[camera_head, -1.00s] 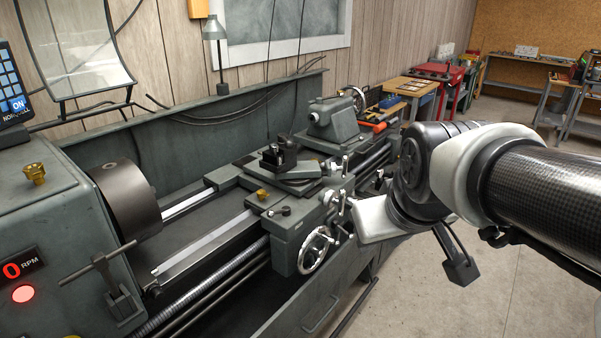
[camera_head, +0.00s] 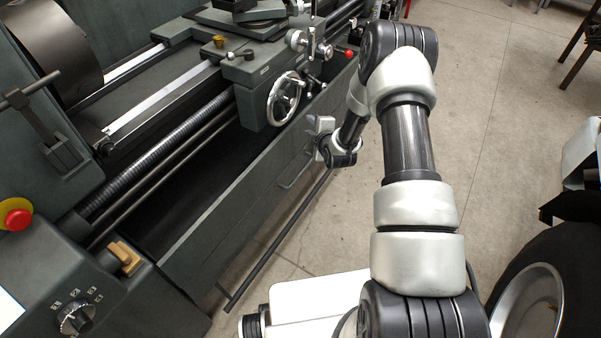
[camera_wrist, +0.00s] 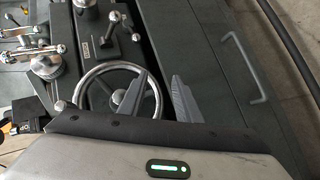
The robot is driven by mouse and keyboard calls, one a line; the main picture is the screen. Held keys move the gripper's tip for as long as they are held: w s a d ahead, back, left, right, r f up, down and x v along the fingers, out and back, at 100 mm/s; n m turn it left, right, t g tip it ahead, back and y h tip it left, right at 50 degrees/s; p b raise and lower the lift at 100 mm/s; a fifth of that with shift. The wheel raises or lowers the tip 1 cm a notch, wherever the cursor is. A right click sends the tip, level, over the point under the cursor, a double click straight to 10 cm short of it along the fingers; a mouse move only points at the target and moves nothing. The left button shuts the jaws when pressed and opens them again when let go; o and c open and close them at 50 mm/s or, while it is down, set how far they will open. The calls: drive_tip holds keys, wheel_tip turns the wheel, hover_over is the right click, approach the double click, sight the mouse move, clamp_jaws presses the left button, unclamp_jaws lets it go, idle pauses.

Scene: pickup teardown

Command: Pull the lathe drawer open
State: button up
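The lathe drawer (camera_head: 255,198) is the long grey-green front panel low on the lathe, with a thin bar handle (camera_head: 297,172). Its front looks flush with the panel beside it. In the wrist view the drawer front (camera_wrist: 205,50) fills the right half, and the pale handle (camera_wrist: 243,66) stands right of my fingers. My gripper (camera_wrist: 157,88) is open and empty, its two grey fingers apart. In the head view my gripper (camera_head: 319,127) is small and partly hidden by my wrist, above and right of the handle. It is apart from the handle.
A handwheel (camera_head: 284,99) and levers jut from the lathe carriage close to my gripper. They also crowd the left of the wrist view. A dark rail (camera_head: 275,243) runs low in front of the drawer. The concrete floor (camera_head: 480,120) to the right is open. A round wheel-like object (camera_head: 540,300) stands at lower right.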

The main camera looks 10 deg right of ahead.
drive_tip(key=s+f+n+t+b, duration=0.1)
drive_tip(key=s+f+b, duration=0.15)
drive_tip(key=f, duration=0.65)
drive_tip(key=s+f+n+t+b, duration=0.1)
drive_tip(key=s+f, duration=0.3)
drive_tip(key=f, duration=0.5)
drive_tip(key=n+t+b, duration=0.1)
approach(302, 170)
drive_tip(key=shift+h, duration=0.4)
drive_tip(key=shift+w+a+f+b, duration=0.2)
drive_tip(key=shift+w+f+b, duration=0.2)
drive_tip(key=shift+w+b, duration=0.95)
drive_tip(key=shift+w+a+f+b, duration=0.3)
drive_tip(key=shift+w+b, duration=0.5)
drive_tip(key=shift+w, duration=1.1)
drive_tip(key=shift+w+a+f+b, duration=0.1)
drive_tip(key=shift+w+f+b, duration=0.45)
drive_tip(key=shift+w+b, duration=0.8)
drive_tip(key=shift+w+p, duration=0.2)
drive_tip(key=shift+p, duration=0.1)
clamp_jaws()
